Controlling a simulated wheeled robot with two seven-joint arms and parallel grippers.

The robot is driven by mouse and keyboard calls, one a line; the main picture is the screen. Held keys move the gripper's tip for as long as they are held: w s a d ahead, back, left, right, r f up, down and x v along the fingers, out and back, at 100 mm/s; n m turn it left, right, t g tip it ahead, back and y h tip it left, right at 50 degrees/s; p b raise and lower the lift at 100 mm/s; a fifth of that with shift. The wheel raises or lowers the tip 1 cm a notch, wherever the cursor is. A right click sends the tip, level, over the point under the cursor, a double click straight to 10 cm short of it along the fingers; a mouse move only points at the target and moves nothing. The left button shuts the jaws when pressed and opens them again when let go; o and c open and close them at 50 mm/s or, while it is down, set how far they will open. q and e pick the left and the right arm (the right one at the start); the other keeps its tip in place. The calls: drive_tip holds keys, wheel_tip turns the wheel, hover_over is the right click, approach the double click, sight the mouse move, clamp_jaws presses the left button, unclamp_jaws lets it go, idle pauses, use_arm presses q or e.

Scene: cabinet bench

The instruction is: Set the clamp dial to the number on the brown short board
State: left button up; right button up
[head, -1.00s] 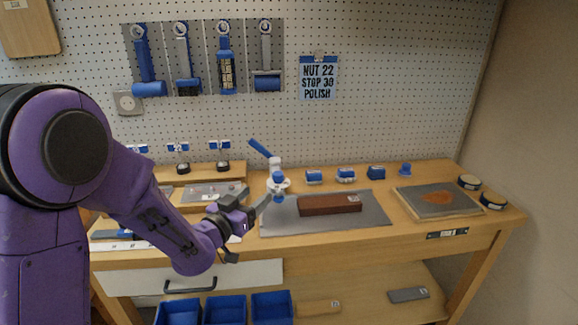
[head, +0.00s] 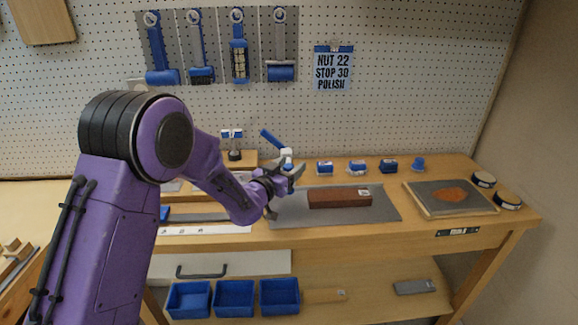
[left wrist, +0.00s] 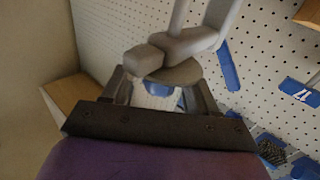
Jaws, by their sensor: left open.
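The brown short board (head: 338,198) lies on the grey mat (head: 385,212) at the middle of the bench. A small pale label (head: 363,193) is near its right end; its number is too small to read. The clamp, with a blue lever (head: 272,139) and white body (head: 286,154), stands at the mat's back left. Its lower part and dial are hidden behind my left gripper (head: 295,172), which is open in front of it. In the left wrist view, a white and blue part (left wrist: 160,92) shows between the grey fingers; I cannot tell which part it is.
Several small blue items (head: 357,167) line the bench behind the mat. A framed grey tray (head: 450,198) is at the right. Blue bins (head: 235,298) sit below. A wall note (head: 333,72) reads NUT 22, STOP 30, POLISH.

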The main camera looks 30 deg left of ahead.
use_arm(q)
drive_tip(key=c, duration=0.9)
drive_tip(key=shift+n+y, duration=0.8)
drive_tip(key=shift+y, duration=0.5)
drive_tip(key=shift+c, duration=0.2)
drive_tip(key=shift+n+y, duration=0.8)
drive_tip(key=shift+y, duration=0.4)
drive_tip(key=o, duration=0.9)
drive_tip(key=shift+o, duration=0.2)
